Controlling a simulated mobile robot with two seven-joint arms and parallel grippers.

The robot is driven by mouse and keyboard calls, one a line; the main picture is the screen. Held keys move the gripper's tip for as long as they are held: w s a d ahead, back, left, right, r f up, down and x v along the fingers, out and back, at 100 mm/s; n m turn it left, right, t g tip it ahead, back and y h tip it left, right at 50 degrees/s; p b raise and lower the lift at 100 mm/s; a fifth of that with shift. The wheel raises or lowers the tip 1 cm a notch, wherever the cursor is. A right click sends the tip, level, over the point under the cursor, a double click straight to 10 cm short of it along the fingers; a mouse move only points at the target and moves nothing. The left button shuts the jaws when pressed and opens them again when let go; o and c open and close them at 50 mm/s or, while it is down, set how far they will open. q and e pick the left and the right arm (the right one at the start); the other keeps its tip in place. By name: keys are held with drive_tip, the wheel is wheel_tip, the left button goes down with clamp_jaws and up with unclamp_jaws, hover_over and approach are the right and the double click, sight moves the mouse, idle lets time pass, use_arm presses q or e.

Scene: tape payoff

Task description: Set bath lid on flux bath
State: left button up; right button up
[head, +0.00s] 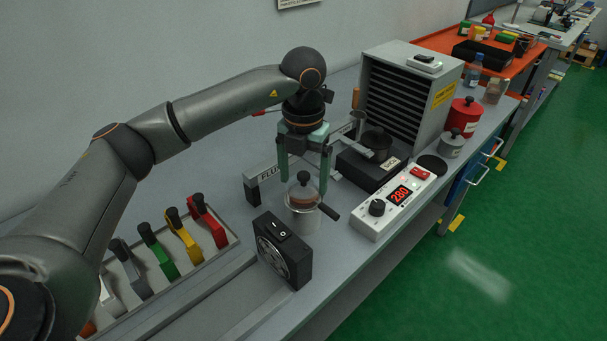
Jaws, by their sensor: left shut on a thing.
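My left gripper (304,181) points straight down over the bench with its two green fingers on either side of the bath lid (304,195). It is shut on this lid, a small reddish-brown disc with a black knob. The flux bath (303,219), a small pale, clear-looking pot, stands directly below, with a dark handle sticking out to the right. The lid is at or just above the pot's mouth; I cannot tell whether it touches the rim. My right gripper is not in view.
A black fan box (283,248) stands close in front of the pot. A "FLUX" label bar (268,174) is behind it. A white controller reading 280 (393,201) and a black solder pot (376,146) are to the right.

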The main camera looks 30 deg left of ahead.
use_arm(q)
drive_tip(key=shift+f, duration=0.35)
drive_tip(key=o, duration=1)
drive_tip(key=shift+o, duration=0.2)
drive_tip(key=shift+r, duration=0.1)
drive_tip(key=shift+r+p, duration=2.45)
drive_tip(key=shift+r, duration=1.05)
